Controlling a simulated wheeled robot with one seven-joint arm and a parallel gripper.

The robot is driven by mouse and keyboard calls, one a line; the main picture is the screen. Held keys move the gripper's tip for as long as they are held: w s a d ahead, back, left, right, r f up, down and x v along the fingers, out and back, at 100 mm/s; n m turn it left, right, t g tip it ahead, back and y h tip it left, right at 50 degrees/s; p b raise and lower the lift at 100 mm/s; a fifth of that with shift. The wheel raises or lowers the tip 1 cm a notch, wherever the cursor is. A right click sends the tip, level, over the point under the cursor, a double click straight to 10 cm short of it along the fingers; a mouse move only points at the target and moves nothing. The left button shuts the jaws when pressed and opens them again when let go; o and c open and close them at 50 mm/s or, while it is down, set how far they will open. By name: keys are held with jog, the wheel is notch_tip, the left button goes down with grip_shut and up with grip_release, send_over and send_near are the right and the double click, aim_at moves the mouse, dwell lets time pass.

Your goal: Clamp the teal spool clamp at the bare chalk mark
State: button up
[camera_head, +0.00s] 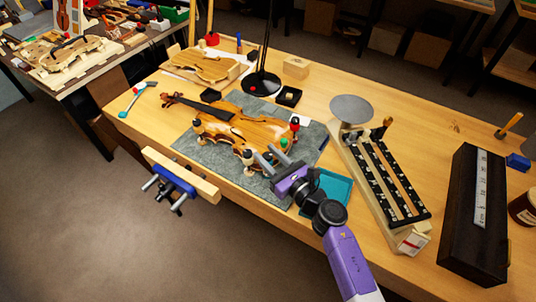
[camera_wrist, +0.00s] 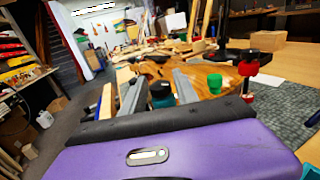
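The violin body (camera_head: 262,132) lies on a grey mat with several spool clamps around its edge. My gripper (camera_head: 264,157) is at its near right edge. In the wrist view, the dark teal spool clamp (camera_wrist: 161,91) sits between my two fingers (camera_wrist: 160,96), which appear to touch it on both sides. In the head view my fingers mostly hide it. A green spool clamp (camera_head: 284,143) and a red one (camera_head: 295,122) stand on the violin's edge to the right; the wrist view shows the green one (camera_wrist: 215,82) and red one (camera_wrist: 248,68). I cannot make out the chalk mark.
A teal tray (camera_head: 345,186) lies right of my gripper and looks empty where visible. A blue vise (camera_head: 175,181) is on the bench's front edge. A black lamp base (camera_head: 261,83) and small black tray (camera_head: 288,96) stand behind. A scale-like device (camera_head: 352,110) stands right.

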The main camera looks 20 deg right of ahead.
grip_shut()
jog(key=shift+a+m+h+b, duration=0.1)
jog(key=shift+m+h+b, duration=1.8)
jog(key=shift+h, duration=1.5)
jog(key=m+h, duration=0.2)
jog(key=m+g+h+b, duration=0.1)
jog(key=m+h, duration=0.1)
jog(key=h, duration=0.1)
jog(key=shift+w+a+h, duration=0.1)
jog(key=shift+a+h, duration=0.05)
jog(key=shift+h, duration=0.15)
jog(key=m+g+h+b, duration=0.1)
jog(key=m+g+h, duration=0.2)
jog(key=m+h, duration=0.1)
jog(key=shift+h, duration=0.4)
jog(key=shift+m+g+h+b, duration=0.95)
jog(key=shift+m+g+h, duration=0.75)
jog(key=shift+g, duration=0.8)
jog(key=shift+m+g, duration=0.3)
